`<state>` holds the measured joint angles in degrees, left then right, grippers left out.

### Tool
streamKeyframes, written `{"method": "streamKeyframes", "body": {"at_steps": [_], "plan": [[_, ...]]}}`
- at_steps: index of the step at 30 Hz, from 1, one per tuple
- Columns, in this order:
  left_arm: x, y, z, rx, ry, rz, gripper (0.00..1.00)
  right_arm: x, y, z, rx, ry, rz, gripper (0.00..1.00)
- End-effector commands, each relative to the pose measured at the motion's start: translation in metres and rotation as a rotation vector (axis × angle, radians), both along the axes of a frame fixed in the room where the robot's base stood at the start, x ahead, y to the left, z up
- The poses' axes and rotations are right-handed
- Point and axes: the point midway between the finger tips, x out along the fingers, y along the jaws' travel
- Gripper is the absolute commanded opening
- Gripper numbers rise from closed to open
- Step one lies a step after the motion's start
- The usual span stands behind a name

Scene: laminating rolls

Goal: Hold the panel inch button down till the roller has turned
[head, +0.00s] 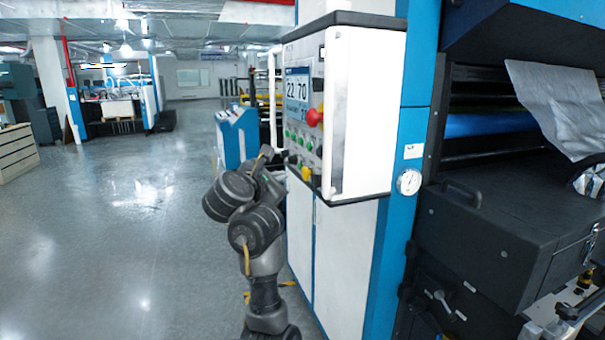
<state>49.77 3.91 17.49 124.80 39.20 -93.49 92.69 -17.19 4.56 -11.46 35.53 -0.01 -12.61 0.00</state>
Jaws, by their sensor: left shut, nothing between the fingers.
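The white control panel (341,107) is seen at a steep angle. Its face has a screen (297,90) reading 22 70, a red knob (314,117), several green buttons (294,138) and a yellow knob (306,174) low down. I cannot read which one is the inch button. My left gripper (284,160) is shut and empty, at the lower left part of the panel face near the lower buttons. Its tips are small and partly hidden by my wrist, so I cannot tell whether they touch a button. A blue roller (478,125) shows inside the machine. My right gripper is out of view.
The blue machine frame with a round gauge (408,181) stands right of the panel. A dark box with a handle (505,240) juts out, with silver film (556,105) above it. A blue-and-white cart (237,138) stands behind my arm. The floor at left is clear.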

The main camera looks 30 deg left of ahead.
Motion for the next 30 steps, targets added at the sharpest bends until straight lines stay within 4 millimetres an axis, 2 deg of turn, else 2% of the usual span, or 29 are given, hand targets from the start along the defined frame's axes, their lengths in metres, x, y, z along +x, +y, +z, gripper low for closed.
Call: {"method": "streamKeyframes", "body": {"at_steps": [9, 26, 29, 30], "plan": [[-0.019, 0.013, 0.000, 0.000, 0.000, 0.000, 0.00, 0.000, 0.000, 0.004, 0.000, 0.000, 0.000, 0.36], [-0.020, 0.014, -0.001, 0.001, 0.002, 0.000, 0.00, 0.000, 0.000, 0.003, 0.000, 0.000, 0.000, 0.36], [-0.012, 0.014, -0.014, 0.033, 0.038, 0.001, 0.00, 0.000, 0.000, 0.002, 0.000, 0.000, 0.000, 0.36], [-0.006, 0.015, -0.026, 0.063, 0.070, 0.001, 0.00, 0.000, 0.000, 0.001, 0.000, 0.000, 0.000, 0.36]]}}
